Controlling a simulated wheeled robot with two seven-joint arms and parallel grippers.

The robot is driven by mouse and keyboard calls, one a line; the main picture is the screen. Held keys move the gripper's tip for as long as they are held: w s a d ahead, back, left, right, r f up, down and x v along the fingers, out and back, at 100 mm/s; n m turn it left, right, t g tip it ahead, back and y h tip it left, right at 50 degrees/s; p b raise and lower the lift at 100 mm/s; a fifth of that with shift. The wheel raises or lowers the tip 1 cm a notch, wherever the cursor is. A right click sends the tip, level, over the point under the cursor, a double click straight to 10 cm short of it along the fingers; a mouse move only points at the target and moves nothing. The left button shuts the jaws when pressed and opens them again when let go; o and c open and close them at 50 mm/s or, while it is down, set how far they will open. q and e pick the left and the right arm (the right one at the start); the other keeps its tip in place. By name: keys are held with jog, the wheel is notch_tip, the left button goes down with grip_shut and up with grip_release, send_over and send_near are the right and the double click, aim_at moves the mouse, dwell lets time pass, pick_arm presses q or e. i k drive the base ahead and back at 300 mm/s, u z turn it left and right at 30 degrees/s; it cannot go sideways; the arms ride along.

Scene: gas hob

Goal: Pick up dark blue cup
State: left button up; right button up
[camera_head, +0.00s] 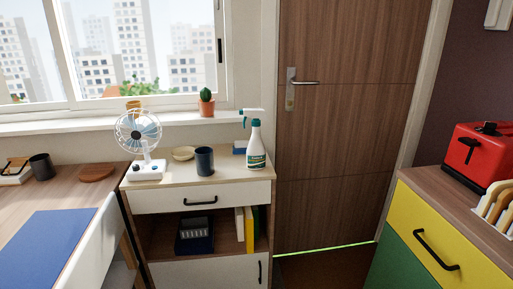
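The dark blue cup (205,161) stands upright on top of a small white and wood cabinet (175,200) near the middle of the view. A spray bottle (256,147) stands to its right, and a small pale bowl (183,153) sits to its left and behind. A small blue item (240,147) lies behind it to the right. The whole front of the cup is unobstructed. Neither of my grippers shows in the head view.
A white fan (143,143) stands left on the cabinet. A drawer unit (425,235) with a red toaster (478,155) is at right. A closed door (335,150) stands behind.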

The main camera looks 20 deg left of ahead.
aim_at(204, 156)
jog(key=z, duration=0.2)
jog(key=k, duration=0.35)
jog(key=u, duration=1.3)
jog(key=i, duration=0.8)
jog(key=u, duration=0.05)
